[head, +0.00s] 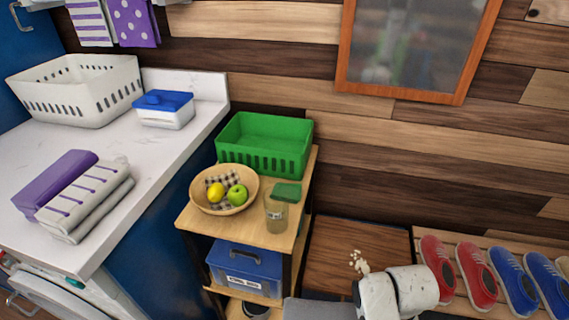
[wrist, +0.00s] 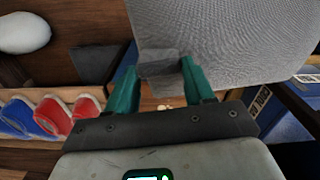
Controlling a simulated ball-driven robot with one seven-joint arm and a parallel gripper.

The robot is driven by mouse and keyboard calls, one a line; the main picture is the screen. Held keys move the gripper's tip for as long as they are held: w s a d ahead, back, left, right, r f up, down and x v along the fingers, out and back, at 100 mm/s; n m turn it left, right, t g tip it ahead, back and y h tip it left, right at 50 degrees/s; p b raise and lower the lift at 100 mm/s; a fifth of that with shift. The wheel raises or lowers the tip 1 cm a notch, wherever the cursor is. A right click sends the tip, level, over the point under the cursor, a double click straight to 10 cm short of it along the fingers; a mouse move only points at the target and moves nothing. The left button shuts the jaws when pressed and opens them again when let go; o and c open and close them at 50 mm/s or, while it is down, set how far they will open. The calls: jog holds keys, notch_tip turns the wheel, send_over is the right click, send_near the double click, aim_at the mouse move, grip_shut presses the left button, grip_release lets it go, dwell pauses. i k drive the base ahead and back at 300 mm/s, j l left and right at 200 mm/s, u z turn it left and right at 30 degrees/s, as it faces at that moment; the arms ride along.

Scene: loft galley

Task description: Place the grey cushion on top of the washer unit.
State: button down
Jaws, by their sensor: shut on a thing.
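The grey cushion (wrist: 235,40) fills the upper right of the wrist view. My gripper (wrist: 158,75) is shut on its near edge, between the two teal fingers. In the head view, a grey piece of the cushion (head: 318,309) shows at the bottom edge, beside my white arm; the rest is out of frame, and the gripper is not visible there. The washer unit (head: 40,298) is at the lower left of the head view, under a white worktop (head: 125,190). The cushion is to the right of the unit, apart from it.
The worktop holds a white basket (head: 80,88), a blue-lidded box (head: 164,108), a purple folded cloth (head: 56,183) and striped towels (head: 88,205). Its front right part is clear. A wooden trolley (head: 290,215) with a green crate, bowl and glass stands beside it. Shoes (head: 478,275) are at right.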

aim_at(31, 162)
jog(key=j+u, duration=0.25)
jog(key=u, duration=0.2)
jog(key=j+u, duration=0.3)
jog(key=u, duration=0.15)
jog(key=i+j+u, duration=0.15)
jog(key=u, duration=0.25)
